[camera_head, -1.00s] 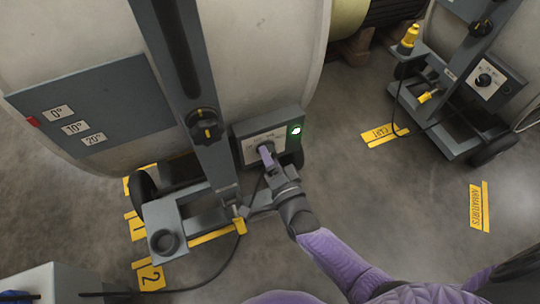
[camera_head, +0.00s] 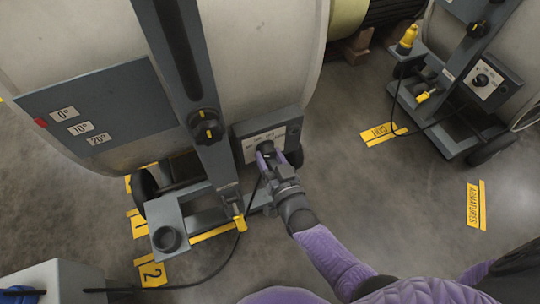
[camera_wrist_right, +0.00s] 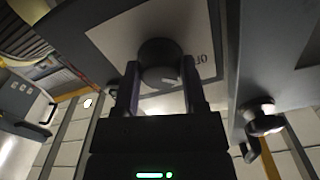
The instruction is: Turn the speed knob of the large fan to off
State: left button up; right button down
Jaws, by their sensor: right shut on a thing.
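The large fan (camera_head: 255,60) is a big pale drum on a grey stand at the left and centre of the head view. Its control box (camera_head: 290,123) is low on the right of the stand's post, with a white label plate. The black speed knob (camera_head: 265,147) sticks out of this plate and also shows in the right wrist view (camera_wrist_right: 160,58). My right gripper (camera_head: 270,158) is shut on the knob, with one finger on each side of it in the wrist view (camera_wrist_right: 160,85). The fingers hide part of the knob and plate. My left gripper is out of view.
A black knob with a yellow mark (camera_head: 206,126) sits on the stand's post. A black cable (camera_head: 225,262) runs over the floor from a yellow plug (camera_head: 239,222).

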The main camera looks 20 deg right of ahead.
jog(key=shift+n, duration=1)
jog(key=shift+c, duration=0.7)
grip_release()
jog(key=s+p, duration=0.3)
jog(key=s, duration=0.7)
jog(key=shift+d+p, duration=0.2)
jog(key=shift+p, duration=0.1)
